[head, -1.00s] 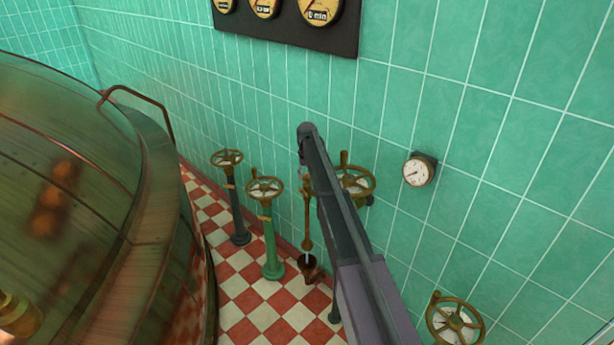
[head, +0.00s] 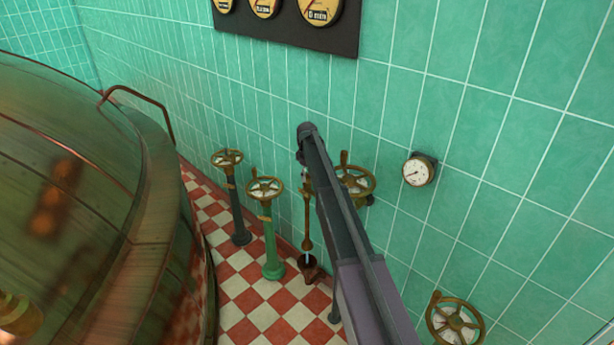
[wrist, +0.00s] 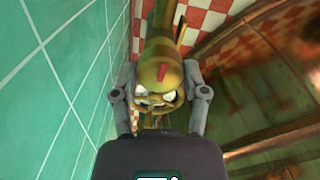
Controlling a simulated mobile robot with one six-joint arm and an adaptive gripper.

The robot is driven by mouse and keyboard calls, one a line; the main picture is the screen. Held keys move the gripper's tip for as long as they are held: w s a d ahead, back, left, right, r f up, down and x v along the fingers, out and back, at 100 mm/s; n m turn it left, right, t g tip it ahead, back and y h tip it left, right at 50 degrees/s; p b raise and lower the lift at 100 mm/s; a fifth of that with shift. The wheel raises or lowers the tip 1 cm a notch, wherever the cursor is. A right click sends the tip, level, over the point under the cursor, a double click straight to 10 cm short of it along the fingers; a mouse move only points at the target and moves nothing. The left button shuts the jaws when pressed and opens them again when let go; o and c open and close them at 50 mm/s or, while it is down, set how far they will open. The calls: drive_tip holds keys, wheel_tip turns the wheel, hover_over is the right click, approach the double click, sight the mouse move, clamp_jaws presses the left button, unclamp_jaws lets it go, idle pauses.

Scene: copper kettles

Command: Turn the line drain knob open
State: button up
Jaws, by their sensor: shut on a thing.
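In the wrist view, a brass-olive knob (wrist: 160,62) with a red mark on its face sits between the two grey fingers of my gripper (wrist: 160,80). The fingers are shut on it from left and right. I take it to be the line drain knob; its lettering, if any, cannot be read. In the head view, my arm's dark links hide most of the gripper and the knob. A brass drain pipe (head: 307,222) shows just left of the arm, above a dark copper-brown funnel (head: 308,266), with a small pale streak between them.
Brass handwheels on posts stand left of the arm, one dark (head: 228,160) and one green (head: 264,190). Another handwheel (head: 362,182) is close behind the arm. A wall gauge (head: 418,171) is to the right. The large copper kettle (head: 75,200) fills the left.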

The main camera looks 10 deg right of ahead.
drive_tip(key=shift+a+n, duration=0.1)
drive_tip(key=shift+n, duration=0.2)
drive_tip(key=o, duration=1.1)
drive_tip(key=shift+o, duration=0.2)
